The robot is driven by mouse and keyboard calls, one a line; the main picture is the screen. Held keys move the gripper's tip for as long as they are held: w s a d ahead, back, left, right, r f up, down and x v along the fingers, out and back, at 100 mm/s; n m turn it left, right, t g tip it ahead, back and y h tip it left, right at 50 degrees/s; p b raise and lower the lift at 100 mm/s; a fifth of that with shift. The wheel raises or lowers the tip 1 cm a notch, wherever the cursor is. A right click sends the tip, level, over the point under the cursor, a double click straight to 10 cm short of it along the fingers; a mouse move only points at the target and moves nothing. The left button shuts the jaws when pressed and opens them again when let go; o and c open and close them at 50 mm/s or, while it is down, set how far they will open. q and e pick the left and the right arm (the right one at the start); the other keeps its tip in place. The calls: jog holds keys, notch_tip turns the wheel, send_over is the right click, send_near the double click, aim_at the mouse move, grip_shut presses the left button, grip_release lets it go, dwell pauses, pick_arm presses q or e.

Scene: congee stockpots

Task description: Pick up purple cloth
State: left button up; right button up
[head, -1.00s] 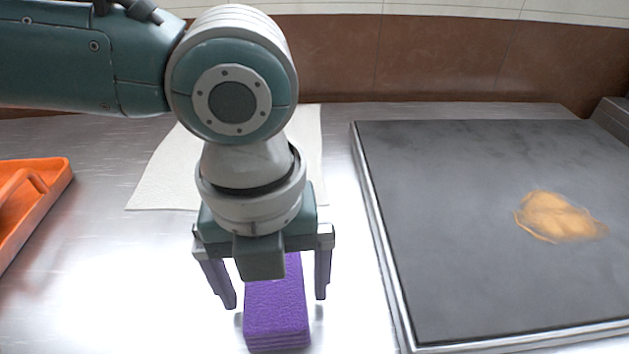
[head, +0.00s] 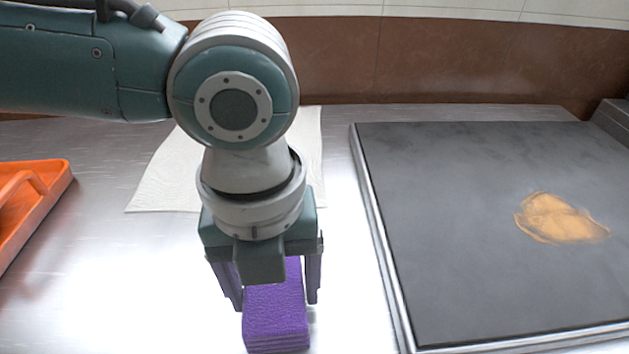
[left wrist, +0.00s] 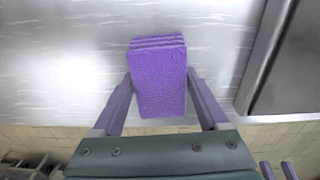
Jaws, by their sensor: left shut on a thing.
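The purple cloth (head: 275,318) is a folded, layered block on the metal counter, below my left gripper in the head view. My left gripper (head: 272,300) points down with one finger on each side of the cloth, shut on it. In the left wrist view the cloth (left wrist: 158,80) sits between the two fingers of the left gripper (left wrist: 160,88). Part of the cloth is hidden behind the gripper in the head view. I cannot tell whether it is lifted off the counter.
A dark griddle (head: 450,280) with a raised metal rim and an orange-brown smear (head: 560,220) lies to the right. A white sheet (head: 160,180) lies behind the gripper. An orange tray (head: 45,205) is at the left edge. Bare counter (head: 120,270) lies between tray and cloth.

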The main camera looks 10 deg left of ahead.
pick_arm(q)
notch_tip(320, 180, up, 20)
jog(key=p, duration=0.3)
jog(key=shift+p, duration=0.4)
